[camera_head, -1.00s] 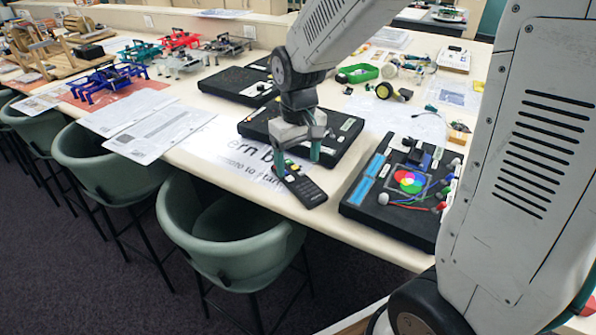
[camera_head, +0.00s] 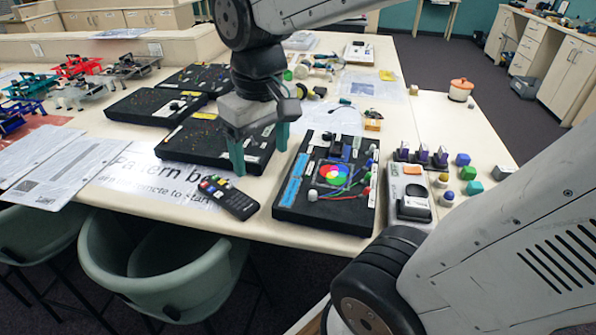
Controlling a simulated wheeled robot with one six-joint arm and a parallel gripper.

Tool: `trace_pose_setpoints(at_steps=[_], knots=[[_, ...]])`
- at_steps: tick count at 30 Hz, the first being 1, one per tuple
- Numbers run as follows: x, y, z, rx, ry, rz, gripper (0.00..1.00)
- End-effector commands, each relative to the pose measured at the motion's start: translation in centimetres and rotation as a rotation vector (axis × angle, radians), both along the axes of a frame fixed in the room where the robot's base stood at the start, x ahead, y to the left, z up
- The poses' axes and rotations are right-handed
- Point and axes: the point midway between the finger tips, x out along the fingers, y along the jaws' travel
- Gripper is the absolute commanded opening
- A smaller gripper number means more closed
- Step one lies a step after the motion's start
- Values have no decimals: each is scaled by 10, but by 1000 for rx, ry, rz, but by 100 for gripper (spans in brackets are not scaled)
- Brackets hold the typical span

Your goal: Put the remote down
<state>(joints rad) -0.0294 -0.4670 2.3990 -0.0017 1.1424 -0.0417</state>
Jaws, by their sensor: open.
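The black remote (camera_head: 228,197) with coloured buttons lies flat near the table's front edge, partly over a printed paper sign. My gripper (camera_head: 260,158) is open, with its two green fingers pointing down. It is above and to the right of the remote in the picture, apart from it, with nothing between the fingers. The fingers show in front of a black board (camera_head: 190,152); whether they touch it cannot be told.
A black kit (camera_head: 350,206) with a colour disc lies right of the remote. A grey device (camera_head: 410,203) and several small coloured blocks (camera_head: 462,160) stand further right. The printed sign (camera_head: 135,182) lies left. A green chair (camera_head: 180,270) stands against the table's front.

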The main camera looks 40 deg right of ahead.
Motion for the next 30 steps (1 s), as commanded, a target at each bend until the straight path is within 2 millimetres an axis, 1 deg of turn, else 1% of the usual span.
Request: trace_pose_setpoints(at_steps=[1, 3, 6, 9, 14, 30], knots=[[-21, -3, 2, 0, -18, -16, 74], [-44, -5, 2, 1, -29, -35, 74], [-69, -7, -1, 3, -40, -55, 74], [-83, -8, -4, 3, -47, -68, 74], [-90, -9, -6, 3, -47, -75, 74], [-89, -9, -6, 3, -47, -74, 74]])
